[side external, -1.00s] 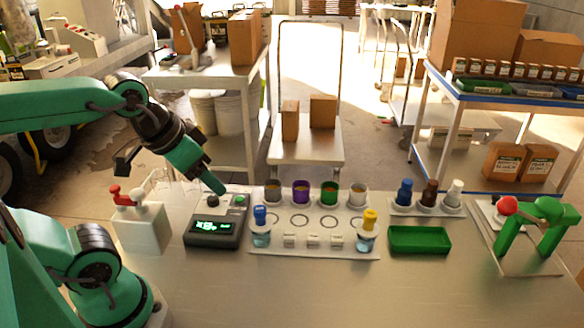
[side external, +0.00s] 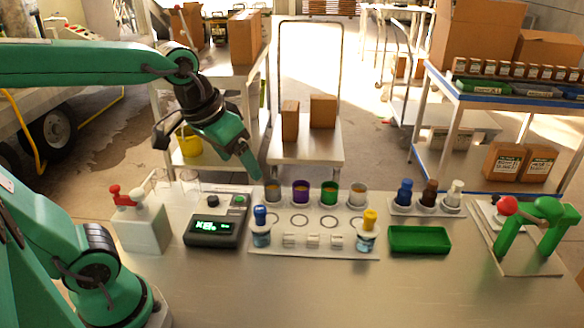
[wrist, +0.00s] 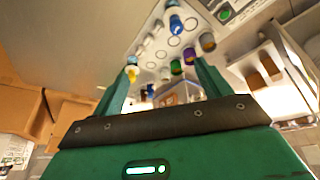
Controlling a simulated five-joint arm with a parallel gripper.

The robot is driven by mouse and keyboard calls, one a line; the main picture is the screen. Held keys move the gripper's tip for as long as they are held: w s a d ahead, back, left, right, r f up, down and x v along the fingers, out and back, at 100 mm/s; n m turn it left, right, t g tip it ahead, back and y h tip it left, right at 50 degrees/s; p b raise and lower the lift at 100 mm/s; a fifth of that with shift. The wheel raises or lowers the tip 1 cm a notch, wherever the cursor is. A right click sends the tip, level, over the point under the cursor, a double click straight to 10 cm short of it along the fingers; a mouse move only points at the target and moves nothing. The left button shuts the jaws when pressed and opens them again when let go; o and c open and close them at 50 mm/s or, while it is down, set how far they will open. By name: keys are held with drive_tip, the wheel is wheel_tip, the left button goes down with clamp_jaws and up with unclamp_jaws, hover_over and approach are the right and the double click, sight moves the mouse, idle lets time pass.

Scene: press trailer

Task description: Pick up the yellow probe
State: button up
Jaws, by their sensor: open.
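The yellow probe (side external: 370,219) stands upright in a small clear beaker of blue liquid (side external: 365,240) at the right end of the white rack (side external: 312,252). In the wrist view the yellow probe (wrist: 132,74) appears just by the left fingertip, its lower part partly hidden by the finger. My gripper (side external: 251,165) is open and empty, in the air above and behind the rack's left end, well left of the probe. Its two fingers are spread in the wrist view (wrist: 165,66). A blue probe (side external: 260,215) stands in a similar beaker at the rack's left end.
Several coloured cups, including a purple one (side external: 301,191), line the rack's back. A meter (side external: 215,230) and a white block with a red lever (side external: 142,228) stand left. A green tray (side external: 418,240) and green press (side external: 530,228) stand right. The front table is clear.

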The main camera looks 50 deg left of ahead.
drive_tip(key=w+d+g, duration=0.1)
drive_tip(key=w+d, duration=0.2)
drive_tip(key=w, duration=0.5)
drive_tip(key=n+g, duration=0.3)
hover_over(368, 227)
drive_tip(key=a, duration=0.1)
drive_tip(key=f, duration=1.3)
drive_tip(key=shift+w+a+f, duration=0.1)
drive_tip(key=shift+a+f, duration=0.1)
drive_tip(key=shift+f, duration=0.05)
drive_tip(key=shift+w+d+f+g, duration=0.25)
drive_tip(key=shift+d+f+g, duration=0.05)
drive_tip(key=shift+f, duration=0.25)
drive_tip(key=shift+f, duration=0.15)
drive_tip(key=shift+w+d+f, duration=0.1)
drive_tip(key=shift+f, duration=1.8)
drive_tip(key=shift+w+f, duration=0.1)
drive_tip(key=shift+f, duration=1.75)
drive_tip(key=shift+c, duration=0.5)
drive_tip(key=c, duration=1)
